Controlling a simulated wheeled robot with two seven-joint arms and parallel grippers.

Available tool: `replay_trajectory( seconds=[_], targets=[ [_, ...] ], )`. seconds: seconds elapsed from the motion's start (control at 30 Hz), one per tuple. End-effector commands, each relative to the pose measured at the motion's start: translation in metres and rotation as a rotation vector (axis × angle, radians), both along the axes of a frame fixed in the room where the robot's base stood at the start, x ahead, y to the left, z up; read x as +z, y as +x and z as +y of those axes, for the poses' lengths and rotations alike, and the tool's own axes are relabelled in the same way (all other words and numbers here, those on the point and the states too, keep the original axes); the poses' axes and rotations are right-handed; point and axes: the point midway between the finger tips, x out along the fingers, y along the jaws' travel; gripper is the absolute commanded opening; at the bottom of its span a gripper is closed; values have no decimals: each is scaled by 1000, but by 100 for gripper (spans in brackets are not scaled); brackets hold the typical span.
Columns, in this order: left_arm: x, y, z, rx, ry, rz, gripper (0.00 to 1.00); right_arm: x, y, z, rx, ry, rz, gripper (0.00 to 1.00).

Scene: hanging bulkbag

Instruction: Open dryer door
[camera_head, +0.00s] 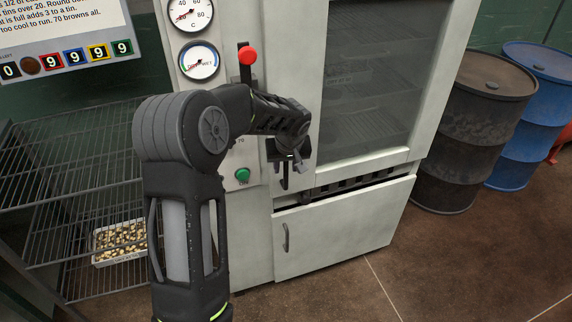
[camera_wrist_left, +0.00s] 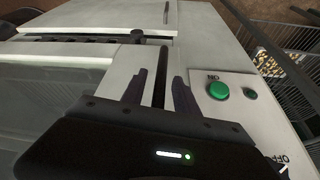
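The dryer (camera_head: 295,50) is a pale cabinet with a large windowed door (camera_head: 375,85). The door also shows at the left in the left wrist view (camera_wrist_left: 60,105). My left gripper (camera_head: 288,168) is at the lower left edge of the door. In the left wrist view, the fingers of my left gripper (camera_wrist_left: 160,85) are apart, with a thin dark upright bar (camera_wrist_left: 161,72), possibly the door handle, between them. Gaps show on both sides of the bar; contact cannot be told. My arm hides part of the door's left edge. My right gripper is not in view.
A green button (camera_head: 242,175) is on the panel left of the gripper, below a red-knobbed lever (camera_head: 247,55). A lower panel (camera_head: 345,230) has a small handle. A wire rack (camera_head: 70,165) stands left; black (camera_head: 480,130) and blue (camera_head: 535,110) drums stand right. Floor in front is clear.

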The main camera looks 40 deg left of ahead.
Motion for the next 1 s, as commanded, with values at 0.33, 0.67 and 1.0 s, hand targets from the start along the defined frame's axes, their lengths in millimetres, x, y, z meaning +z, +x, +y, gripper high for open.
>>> replay_trajectory(
  seconds=[0.33,0.67,1.0],
  targets=[
    [1,0,0,0,0,0,18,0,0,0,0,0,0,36],
    [1,0,0,0,0,0,0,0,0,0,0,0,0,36],
    [1,0,0,0,0,0,0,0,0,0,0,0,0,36]
  ],
)
